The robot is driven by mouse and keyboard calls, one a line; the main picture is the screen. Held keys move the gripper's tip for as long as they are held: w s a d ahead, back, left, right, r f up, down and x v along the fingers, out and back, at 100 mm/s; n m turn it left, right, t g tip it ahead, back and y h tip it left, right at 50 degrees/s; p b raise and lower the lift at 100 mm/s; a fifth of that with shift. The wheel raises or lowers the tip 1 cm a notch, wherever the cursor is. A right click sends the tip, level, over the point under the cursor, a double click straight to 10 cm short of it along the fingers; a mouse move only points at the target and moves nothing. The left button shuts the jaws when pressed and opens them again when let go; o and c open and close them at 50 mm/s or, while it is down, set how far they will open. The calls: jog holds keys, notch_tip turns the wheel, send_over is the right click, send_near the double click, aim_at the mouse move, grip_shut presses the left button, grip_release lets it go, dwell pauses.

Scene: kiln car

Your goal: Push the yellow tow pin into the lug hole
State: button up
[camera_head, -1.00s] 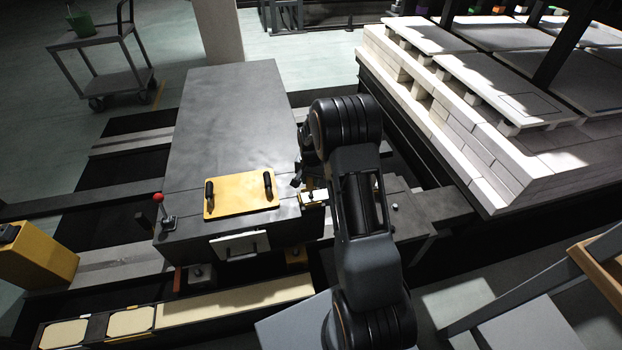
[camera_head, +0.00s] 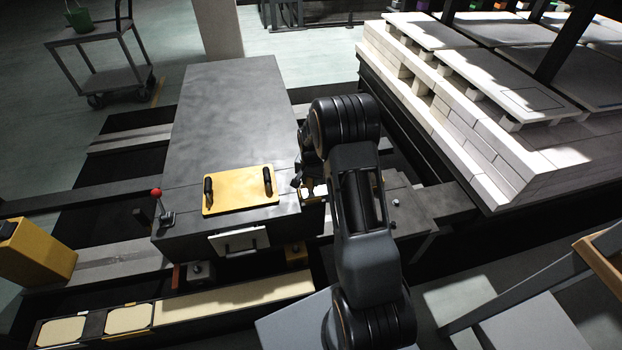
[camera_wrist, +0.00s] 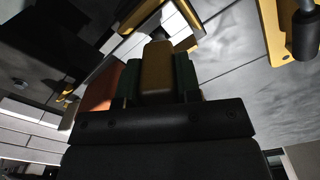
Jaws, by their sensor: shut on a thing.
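The yellow tow pin shows in the wrist view as a dull yellow block (camera_wrist: 157,68) between two dark green finger pads. My gripper (camera_wrist: 158,78) is shut on it. In the head view my gripper (camera_head: 309,187) is at the right edge of the grey machine deck, mostly hidden behind my arm. A small yellow patch (camera_head: 320,190) shows beside it, probably part of the pin. The lug hole cannot be made out in either view, so I cannot tell whether the pin's tip is in it.
A yellow plate with two black handles (camera_head: 240,190) lies on the grey deck (camera_head: 225,110), left of my gripper. A red-knobbed lever (camera_head: 157,193) stands at the deck's left front. The kiln car with pale bricks (camera_head: 450,115) stands to the right. A cart (camera_head: 105,75) is far left.

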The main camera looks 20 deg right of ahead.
jog(key=shift+f+b, duration=0.65)
jog(key=shift+f, duration=0.45)
jog(key=o, duration=1.3)
jog(key=shift+r, duration=0.3)
jog(key=shift+r+p, duration=1.6)
jog(key=shift+r, duration=0.25)
jog(key=shift+r, duration=0.2)
notch_tip(320, 180, up, 14)
jog(key=p, duration=0.3)
jog(key=shift+f, duration=0.1)
